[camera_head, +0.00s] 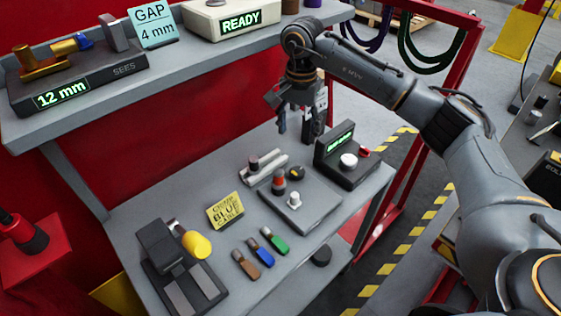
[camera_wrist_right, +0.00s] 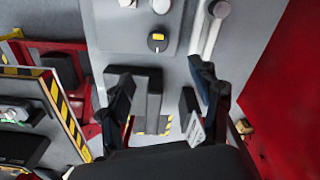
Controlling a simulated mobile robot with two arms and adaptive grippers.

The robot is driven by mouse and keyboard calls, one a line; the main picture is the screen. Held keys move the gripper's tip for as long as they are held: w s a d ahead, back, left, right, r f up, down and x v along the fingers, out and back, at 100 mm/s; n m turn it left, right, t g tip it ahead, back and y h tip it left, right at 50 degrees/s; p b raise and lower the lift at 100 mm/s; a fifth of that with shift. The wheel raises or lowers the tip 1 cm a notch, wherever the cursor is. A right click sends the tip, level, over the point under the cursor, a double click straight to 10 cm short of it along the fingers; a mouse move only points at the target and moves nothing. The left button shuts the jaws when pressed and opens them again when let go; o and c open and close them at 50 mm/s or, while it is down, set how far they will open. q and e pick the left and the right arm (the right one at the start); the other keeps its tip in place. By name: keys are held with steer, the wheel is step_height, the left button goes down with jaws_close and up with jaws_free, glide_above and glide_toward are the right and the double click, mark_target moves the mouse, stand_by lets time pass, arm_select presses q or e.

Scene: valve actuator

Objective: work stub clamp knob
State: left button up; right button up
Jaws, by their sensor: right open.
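My right gripper (camera_head: 298,128) is open and points down over the back of the lower bench, with nothing held. Its two dark fingers (camera_wrist_right: 160,112) stand apart in the right wrist view. A dark grey block (camera_wrist_right: 148,95) shows between them there; I cannot tell its depth. Which knob is the stub clamp's is not labelled. Candidates are a dark knob (camera_head: 253,162) on a pale metal rail (camera_head: 267,170), and a large yellow knob (camera_head: 197,244) on a dark clamp-like device (camera_head: 160,246). The gripper is apart from both. My left gripper is not in view.
A grey plate (camera_head: 314,208) bears several knobs. A dark box (camera_head: 349,176) with a green display stands right of it. A yellow card (camera_head: 225,211) and brown, blue and green tabs (camera_head: 246,265) lie in front. A shelf (camera_head: 170,62) overhangs the bench's back left.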

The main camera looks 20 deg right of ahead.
mark_target(297, 171)
steer(key=f+p, duration=0.1)
steer(key=f, duration=0.5)
steer(key=f+p, duration=0.2)
steer(key=f, duration=0.5)
steer(key=shift+s+d+p, duration=0.2)
steer(key=shift+p, duration=0.1)
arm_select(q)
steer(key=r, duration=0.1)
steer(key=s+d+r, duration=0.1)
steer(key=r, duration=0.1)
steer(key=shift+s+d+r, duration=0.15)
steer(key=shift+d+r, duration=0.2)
arm_select(e)
steer(key=shift+f, duration=0.35)
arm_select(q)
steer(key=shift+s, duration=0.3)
arm_select(e)
steer(key=c, duration=1.1)
